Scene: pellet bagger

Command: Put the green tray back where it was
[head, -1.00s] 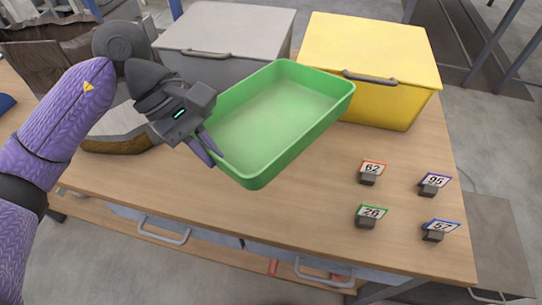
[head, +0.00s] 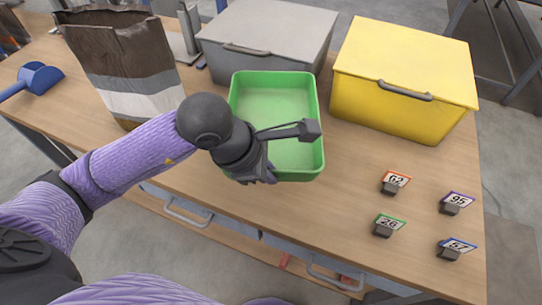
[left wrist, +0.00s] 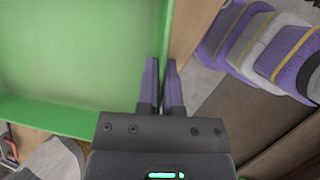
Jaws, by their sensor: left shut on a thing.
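The green tray (head: 312,120) is empty and roughly level over the wooden table, in front of the grey box. I cannot tell whether its bottom touches the table. My left gripper (head: 265,176) is at the tray's near edge; its hand and wrist cover part of that edge. In the left wrist view the two fingers (left wrist: 162,88) are shut on the wall of the tray (left wrist: 80,60), one on each side. My right gripper is not in view.
A grey lidded box (head: 268,35) and a yellow lidded box (head: 400,75) stand behind the tray. A brown and white sack (head: 125,65) and a blue scoop (head: 42,75) are left. Several number cards, including a green 26 (head: 388,223), stand right on otherwise bare wood.

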